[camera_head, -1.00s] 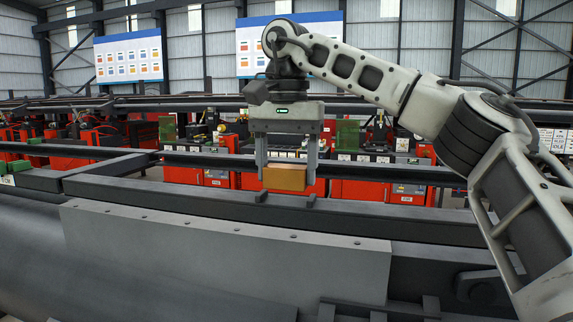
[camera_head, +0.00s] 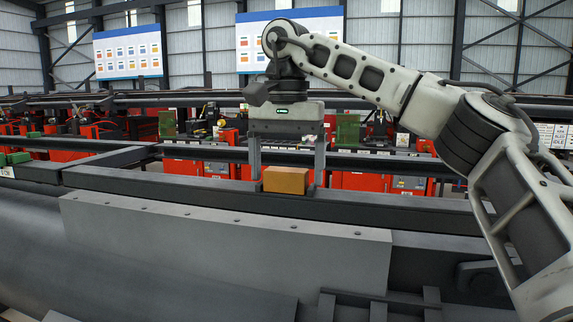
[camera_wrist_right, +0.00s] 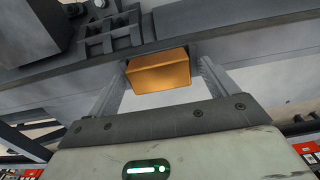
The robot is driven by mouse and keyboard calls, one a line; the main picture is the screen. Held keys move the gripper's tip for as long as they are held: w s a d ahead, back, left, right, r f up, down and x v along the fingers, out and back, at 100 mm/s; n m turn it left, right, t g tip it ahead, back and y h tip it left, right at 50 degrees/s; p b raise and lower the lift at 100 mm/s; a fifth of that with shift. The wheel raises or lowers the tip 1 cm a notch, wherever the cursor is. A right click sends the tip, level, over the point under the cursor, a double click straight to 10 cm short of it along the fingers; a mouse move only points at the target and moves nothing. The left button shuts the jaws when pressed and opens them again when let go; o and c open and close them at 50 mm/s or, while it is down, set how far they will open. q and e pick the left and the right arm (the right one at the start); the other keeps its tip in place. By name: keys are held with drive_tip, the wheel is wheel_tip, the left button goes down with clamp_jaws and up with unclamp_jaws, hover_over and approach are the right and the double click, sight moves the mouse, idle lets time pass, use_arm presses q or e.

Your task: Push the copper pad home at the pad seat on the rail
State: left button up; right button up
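The copper pad (camera_head: 286,181) is an orange-brown block at the pad seat on the dark rail (camera_head: 400,208), between two small dark tabs, the right one (camera_head: 311,190) showing beside it. I cannot tell whether it is fully down. My right gripper (camera_head: 288,178) points down over it, with one finger on each side. The fingers are spread wider than the pad, with a gap showing at its right side. The right wrist view shows the pad (camera_wrist_right: 159,72) between the spread fingers (camera_wrist_right: 163,66), with a gap at its right. My left gripper is out of view.
A grey plate (camera_head: 220,240) with a row of bolts lies in front of the rail. Dark beams (camera_head: 400,172) run behind it, with red machines (camera_head: 365,182) beyond. A dark bracket (camera_wrist_right: 108,32) sits on the structure near the pad in the right wrist view.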

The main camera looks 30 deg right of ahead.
sight(286, 169)
idle(0.4)
wheel_tip(286, 169, up, 6)
drive_tip(key=p, duration=0.2)
drive_tip(key=shift+p, duration=0.4)
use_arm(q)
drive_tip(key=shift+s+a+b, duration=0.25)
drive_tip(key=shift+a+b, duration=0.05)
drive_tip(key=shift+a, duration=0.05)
use_arm(e)
wheel_tip(286, 169, up, 6)
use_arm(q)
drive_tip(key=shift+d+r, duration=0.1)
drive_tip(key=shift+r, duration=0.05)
